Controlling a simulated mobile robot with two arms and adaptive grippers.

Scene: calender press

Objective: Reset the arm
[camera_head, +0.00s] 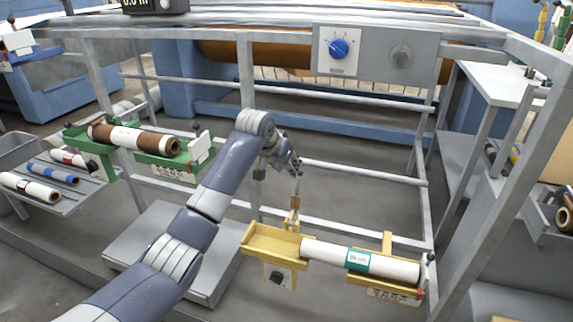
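My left arm comes in from the lower left and reaches to the middle of the view. Its gripper (294,166) is just above the upright hook of a yellow cradle (262,242). The fingers are small and partly hidden by the wrist, so I cannot tell whether they are open or touch the hook. A white roll with a green label (325,252) lies in the yellow cradle and its right-hand part. My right gripper is not in view.
A green cradle (75,139) holds a brown and white roll (112,136) at the left. A grey metal frame (340,167) surrounds the arm. A panel with a blue knob (338,48) is above. A tray (80,200) with several rolls stands far left. A white-topped table (497,85) is at right.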

